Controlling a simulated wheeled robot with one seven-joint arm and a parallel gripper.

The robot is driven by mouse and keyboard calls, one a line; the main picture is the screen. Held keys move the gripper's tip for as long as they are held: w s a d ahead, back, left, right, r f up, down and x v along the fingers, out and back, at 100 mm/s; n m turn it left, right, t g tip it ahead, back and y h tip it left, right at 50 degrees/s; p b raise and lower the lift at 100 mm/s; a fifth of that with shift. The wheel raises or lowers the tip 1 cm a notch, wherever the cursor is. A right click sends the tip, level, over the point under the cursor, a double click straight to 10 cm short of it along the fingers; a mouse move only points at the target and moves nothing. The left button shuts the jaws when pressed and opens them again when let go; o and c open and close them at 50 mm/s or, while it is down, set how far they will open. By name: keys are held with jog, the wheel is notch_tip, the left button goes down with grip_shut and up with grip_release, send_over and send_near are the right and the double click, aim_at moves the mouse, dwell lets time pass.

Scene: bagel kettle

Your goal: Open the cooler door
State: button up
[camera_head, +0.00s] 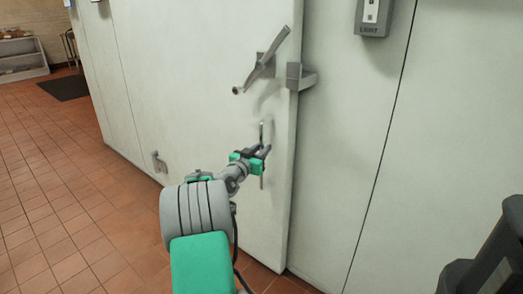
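The cooler door (190,85) is a large pale panel filling the middle of the head view. Its thick right edge shows beside the frame; I cannot tell whether it is slightly ajar. A grey latch lever (268,60) sits slanted near the door's upper right, next to a grey catch (301,77) at the edge. Below it is a thin vertical pull handle (262,180). My gripper (263,152) is at this handle, with its fingers overlapping it in the picture. Whether the fingers are closed around it is too small to tell.
A small grey bracket (159,162) is on the door's lower left. A grey light switch box (373,16) is on the wall panel (345,130) at right. Red tiled floor (60,190) lies clear at left, with a dark mat (65,87) and a shelf (20,60) farther back.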

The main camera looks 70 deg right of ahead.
grip_shut()
dwell(1.0)
